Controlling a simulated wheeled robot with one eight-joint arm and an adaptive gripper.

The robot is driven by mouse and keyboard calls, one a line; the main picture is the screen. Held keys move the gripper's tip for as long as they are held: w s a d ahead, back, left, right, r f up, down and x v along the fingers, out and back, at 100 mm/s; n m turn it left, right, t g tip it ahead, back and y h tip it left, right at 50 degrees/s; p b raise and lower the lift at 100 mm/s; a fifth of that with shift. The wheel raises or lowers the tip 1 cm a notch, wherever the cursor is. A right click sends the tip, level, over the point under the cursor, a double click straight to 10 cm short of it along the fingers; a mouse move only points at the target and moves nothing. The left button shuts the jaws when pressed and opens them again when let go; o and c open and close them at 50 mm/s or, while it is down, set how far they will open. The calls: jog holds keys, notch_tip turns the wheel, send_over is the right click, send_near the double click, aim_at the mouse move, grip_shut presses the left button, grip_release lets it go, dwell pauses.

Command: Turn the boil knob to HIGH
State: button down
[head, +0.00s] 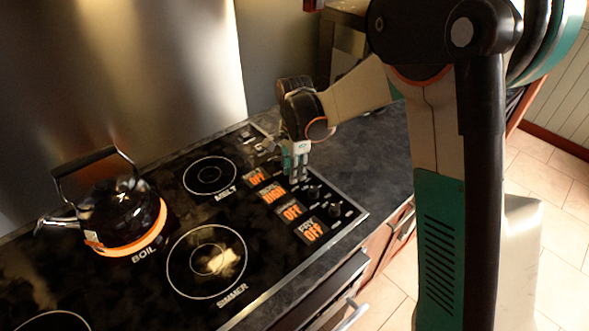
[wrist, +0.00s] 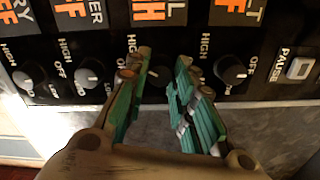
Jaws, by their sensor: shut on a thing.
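The boil knob (wrist: 158,76) is a small dark round knob in the wrist view, between my fingers and partly hidden by them. My gripper (wrist: 163,66) is shut on it, with one teal finger on each side. In the head view my gripper (head: 296,177) reaches down to the control strip at the right of the cooktop, and the boil knob is hidden behind it. The boil display (head: 272,194) glows orange and seems to read HIGH. The displays on either side of it read OFF.
The melt knob (wrist: 230,70) is close right of my fingers in the wrist view. The simmer knob (wrist: 90,74) and fry knob (wrist: 30,76) are to the left, and a pause button (wrist: 299,68) is at far right. A black kettle (head: 122,212) stands on the boil burner.

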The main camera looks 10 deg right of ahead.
jog(key=shift+w, duration=0.1)
dwell(0.4)
jog(key=c, duration=1.3)
grip_release()
jog(key=shift+c, duration=0.2)
jog(key=shift+r, duration=0.1)
notch_tip(320, 180, up, 12)
